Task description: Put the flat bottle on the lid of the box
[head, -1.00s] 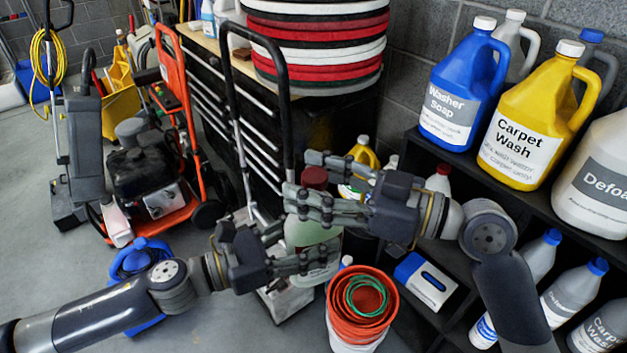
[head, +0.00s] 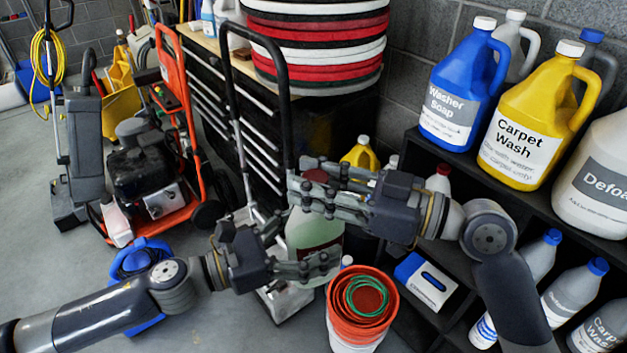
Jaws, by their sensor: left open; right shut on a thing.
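A pale green, see-through bottle with a red cap (head: 316,232) shows in the middle of the head view, partly hidden by my grippers. I cannot tell whether it is the flat bottle. My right gripper (head: 303,184) is shut at the level of its red cap, with its fingers across the top of the bottle. My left gripper (head: 322,262) is open in front of the bottle's lower part; whether it touches cannot be told.
Nested orange-red buckets with a green ring (head: 372,325) stand just below the grippers. A black shelf (head: 440,165) carries a blue jug (head: 452,115), a yellow jug (head: 522,140) and other bottles. Grey floor is open at left.

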